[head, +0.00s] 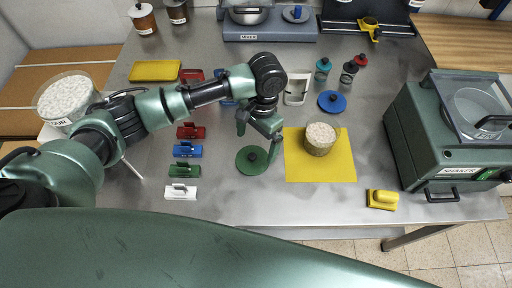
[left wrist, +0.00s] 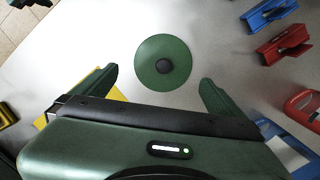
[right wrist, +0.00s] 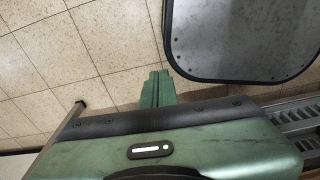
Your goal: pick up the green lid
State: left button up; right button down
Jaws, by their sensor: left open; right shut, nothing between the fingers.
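The green lid (head: 249,161) is a round disc with a dark knob, lying flat on the metal table left of the yellow mat. In the left wrist view the green lid (left wrist: 163,75) lies ahead of the fingers, its black knob near the middle. My left gripper (head: 258,140) is above the lid, open and empty; its fingers also show in the left wrist view (left wrist: 160,90), one on each side and apart from the lid. My right gripper (right wrist: 157,88) is shut and empty in the right wrist view, over the tiled floor.
A filled jar (head: 320,139) stands on the yellow mat (head: 340,170). Red, blue, green and white clips (head: 187,151) line up left of the lid. A blue lid (head: 331,101) lies behind the mat. The green shaker machine (head: 430,135) stands at the right.

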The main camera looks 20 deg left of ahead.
aim_at(253, 155)
pick_arm(q)
jog(key=shift+a, duration=0.25)
jog(key=f, duration=0.2)
jog(key=shift+s+a+f+p, duration=0.1)
jog(key=shift+s+f+p, duration=0.2)
jog(key=shift+p, duration=0.1)
notch_tip(253, 155, down, 4)
jog(key=shift+a+r+p, duration=0.1)
jog(key=shift+r+p, duration=0.05)
jog(key=shift+p, duration=0.35)
jog(key=shift+f, duration=0.5)
jog(key=c, duration=1)
pick_arm(e)
jog(key=shift+s+d+r, duration=0.2)
jog(key=shift+s+r, duration=0.25)
jog(key=shift+s+d+r, duration=0.2)
jog(key=shift+s+r, duration=0.25)
